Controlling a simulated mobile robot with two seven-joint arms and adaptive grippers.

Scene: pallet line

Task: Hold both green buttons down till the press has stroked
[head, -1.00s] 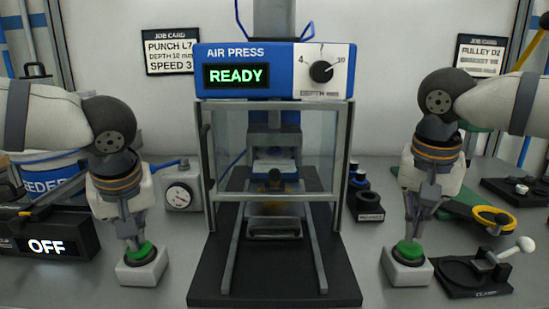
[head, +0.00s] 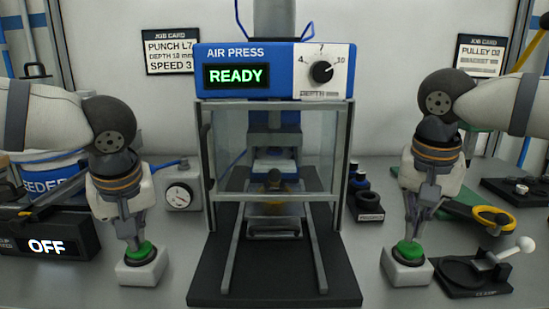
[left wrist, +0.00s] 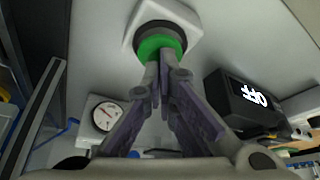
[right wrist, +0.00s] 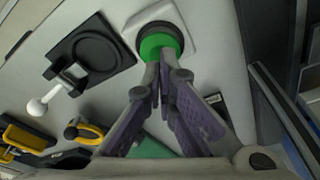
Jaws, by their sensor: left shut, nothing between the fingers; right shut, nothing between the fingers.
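The left green button (head: 141,251) sits on a white box at the front left. My left gripper (head: 134,244) is shut, its fingertips down on that button. The left wrist view also shows the left green button (left wrist: 158,46) under the shut tips. The right green button (head: 408,252) sits on a white box at the front right. My right gripper (head: 411,240) is shut and empty, its tips down on it; the right wrist view shows this button (right wrist: 160,44) too. How far the buttons are pushed in is hard to tell. The air press (head: 245,52) reads READY.
The press frame with its clear guard (head: 226,150) stands between my arms on a black base (head: 275,290). A clamp (head: 480,275) lies right of the right button. A box reading OFF (head: 75,245) and a gauge (head: 181,197) are at left.

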